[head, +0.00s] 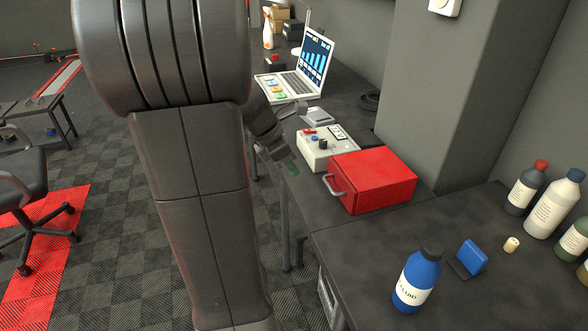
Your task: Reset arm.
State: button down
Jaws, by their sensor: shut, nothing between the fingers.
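My arm rises large and dark through the left middle of the head view and hides part of the floor and bench behind it. My gripper (283,161) shows small beyond the arm, pointing down beside the bench's front edge. It is just left of the white control box (318,158) and seems apart from it. Its fingers are shut with nothing between them. The red box (375,177) with a grey handle stands to its right on the dark bench (345,240).
An open laptop (303,70) stands farther back on the bench. A blue fluid bottle (417,279), a blue block on a stand (470,258) and several bottles (553,204) stand at the right. A wall pillar (440,90) juts behind the red box. A chair (22,190) is at left.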

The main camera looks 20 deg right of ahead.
jog(key=shift+a+r, duration=0.1)
jog(key=shift+r, duration=0.05)
jog(key=x, duration=0.9)
jog(key=shift+d+f, duration=0.2)
jog(key=shift+d, duration=0.05)
jog(key=d, duration=0.3)
jog(key=shift+w+d, duration=0.1)
jog(key=shift+d, duration=0.4)
